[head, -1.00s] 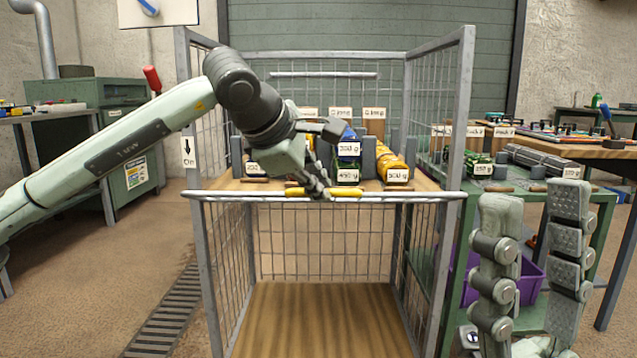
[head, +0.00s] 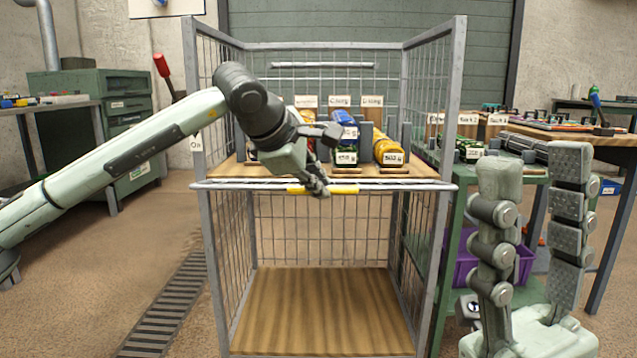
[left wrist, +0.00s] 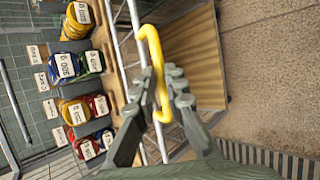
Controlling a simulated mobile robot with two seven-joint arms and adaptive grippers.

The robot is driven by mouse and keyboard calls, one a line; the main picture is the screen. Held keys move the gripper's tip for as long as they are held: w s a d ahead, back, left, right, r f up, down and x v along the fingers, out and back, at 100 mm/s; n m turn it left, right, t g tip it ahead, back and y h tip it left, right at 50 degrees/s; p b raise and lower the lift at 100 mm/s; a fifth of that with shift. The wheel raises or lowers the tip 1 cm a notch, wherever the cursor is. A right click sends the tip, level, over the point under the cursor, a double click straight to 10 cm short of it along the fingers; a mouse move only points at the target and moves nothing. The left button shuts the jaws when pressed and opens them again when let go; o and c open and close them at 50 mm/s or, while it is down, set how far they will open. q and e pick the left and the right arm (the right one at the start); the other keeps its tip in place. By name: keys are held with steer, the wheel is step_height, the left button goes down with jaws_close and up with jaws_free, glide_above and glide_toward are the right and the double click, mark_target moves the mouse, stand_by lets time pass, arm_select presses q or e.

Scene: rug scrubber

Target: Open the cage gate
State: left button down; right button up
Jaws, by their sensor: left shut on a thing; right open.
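The cage (head: 205,260) is a grey metal frame with mesh sides and back, standing straight ahead. A pale bar (head: 400,186) crosses its front at shelf height and carries a yellow handle (head: 345,189). My left gripper (head: 318,185) is shut on this handle. The left wrist view shows the yellow handle (left wrist: 157,75) between the fingers (left wrist: 160,95), beside the pale bars. The left fingers hide part of the handle in the head view. My right gripper (head: 534,165) is open and empty, fingers up, at the right of the cage.
Weight bags (head: 389,150) with labels stand on the cage's wooden shelf (head: 225,170), behind the bar. A green cart (head: 447,250) with a purple bin (head: 466,262) is close on the right, near my right gripper. A floor grate (head: 165,310) runs on the left.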

arm_select(q)
steer(key=c, duration=1.6)
jaws_free()
steer(key=shift+s+r, duration=0.1)
steer(key=v, duration=1.2)
